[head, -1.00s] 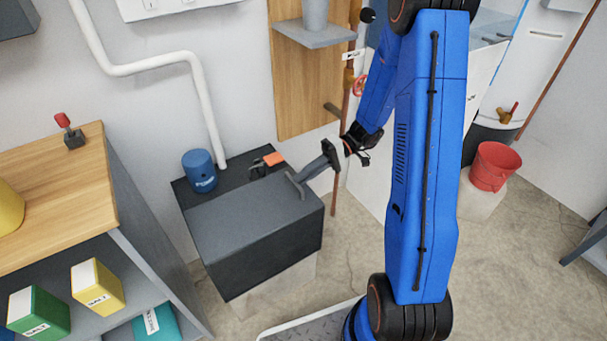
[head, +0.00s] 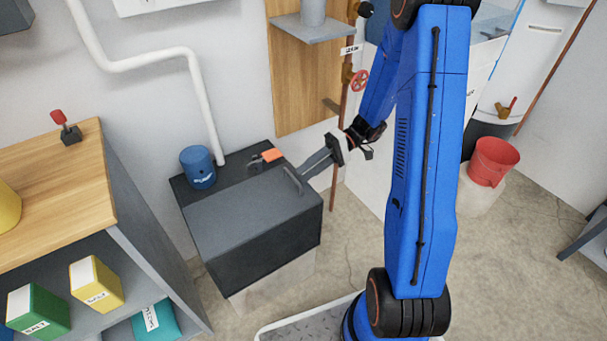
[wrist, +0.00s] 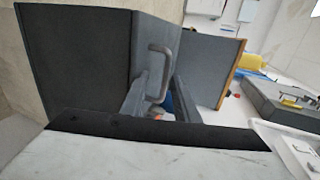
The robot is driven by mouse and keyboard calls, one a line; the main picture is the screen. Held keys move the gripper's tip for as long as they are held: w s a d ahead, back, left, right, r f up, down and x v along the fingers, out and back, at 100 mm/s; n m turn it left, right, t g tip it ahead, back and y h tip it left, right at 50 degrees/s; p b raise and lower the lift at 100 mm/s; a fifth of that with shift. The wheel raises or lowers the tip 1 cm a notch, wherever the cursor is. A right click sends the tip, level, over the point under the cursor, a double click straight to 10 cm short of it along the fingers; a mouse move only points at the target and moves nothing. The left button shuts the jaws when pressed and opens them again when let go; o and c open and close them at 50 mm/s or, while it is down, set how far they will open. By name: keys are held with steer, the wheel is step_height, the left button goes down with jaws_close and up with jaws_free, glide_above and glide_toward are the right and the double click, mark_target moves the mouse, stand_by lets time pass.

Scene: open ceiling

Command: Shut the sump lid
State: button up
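The sump is a dark grey box with a grey lid (head: 235,205) at the middle left of the head view. The lid looks flat or nearly so; I cannot tell whether it sits fully down. A grey bar handle (head: 292,180) stands on its right part and also shows in the wrist view (wrist: 152,58). My gripper (head: 305,171) is just right of the handle, pointing down-left at it. In the wrist view my gripper's fingers (wrist: 161,82) are apart, with the handle seen between and beyond their tips. It appears empty.
A blue pump (head: 197,167) and an orange piece (head: 272,155) are on the black strip behind the lid. A copper pipe with a red valve wheel (head: 359,80) rises at the back right. A wooden-topped shelf (head: 60,195) stands left. A red bucket (head: 494,160) is far right.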

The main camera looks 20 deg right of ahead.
steer(key=v, duration=1.5)
steer(key=shift+d, duration=0.2)
steer(key=shift+r, duration=0.1)
steer(key=s+a+r+h, duration=0.8)
steer(key=s+a+r, duration=0.1)
steer(key=s, duration=0.3)
steer(key=s+r+m+t+h, duration=0.1)
steer(key=s+r+t+h, duration=0.1)
steer(key=s, duration=0.5)
steer(key=s+r+m+t+h, duration=0.1)
steer(key=s+r+t+h, duration=0.2)
steer(key=s+t, duration=0.3)
steer(key=shift+s+a+m+h, duration=0.25)
steer(key=shift+s+m+h, duration=0.05)
steer(key=shift+s+h, duration=0.25)
stand_by(0.7)
